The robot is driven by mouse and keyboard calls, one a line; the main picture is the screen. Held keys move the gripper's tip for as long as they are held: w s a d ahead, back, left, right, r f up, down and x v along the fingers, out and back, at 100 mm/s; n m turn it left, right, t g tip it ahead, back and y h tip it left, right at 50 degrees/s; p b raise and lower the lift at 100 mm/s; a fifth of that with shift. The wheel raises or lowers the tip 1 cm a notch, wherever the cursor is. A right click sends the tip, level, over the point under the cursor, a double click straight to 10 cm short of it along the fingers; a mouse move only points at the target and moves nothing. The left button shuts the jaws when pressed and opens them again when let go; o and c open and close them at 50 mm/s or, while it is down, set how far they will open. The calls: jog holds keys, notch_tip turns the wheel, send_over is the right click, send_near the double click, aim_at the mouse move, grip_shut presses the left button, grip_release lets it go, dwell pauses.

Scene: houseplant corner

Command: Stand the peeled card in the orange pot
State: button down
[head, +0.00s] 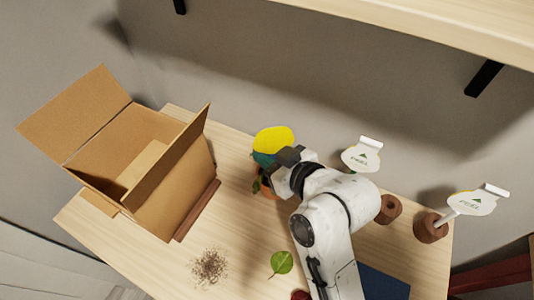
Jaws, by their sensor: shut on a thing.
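My gripper (286,157) is shut at the back middle of the table, holding the yellow card (273,139), whose rounded yellow face shows upright just behind the fingers. A teal patch (263,159) shows below the yellow; I cannot tell whether it belongs to the card. The orange pot (267,191) is mostly hidden behind my gripper and arm, with a little of its side and a green leaf (256,186) showing. The card is above the pot; whether its lower end is inside is hidden.
Two white cards marked PEEL (360,157) (474,204) stand at the right, by brown holders (390,208) (430,228). An open cardboard box (165,195) fills the left. Spilled soil (209,266), a loose leaf (281,262) and a dark blue mat (385,284) lie in front. A shelf hangs above.

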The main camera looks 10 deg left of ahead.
jog(key=shift+f+b, duration=0.35)
jog(key=shift+f, duration=0.3)
jog(key=shift+f, duration=0.35)
jog(key=shift+f+b, duration=0.9)
jog(key=shift+f, duration=0.2)
jog(key=c, duration=1.1)
grip_release()
jog(key=shift+o, duration=0.2)
jog(key=p+v, duration=0.5)
jog(key=v, duration=0.5)
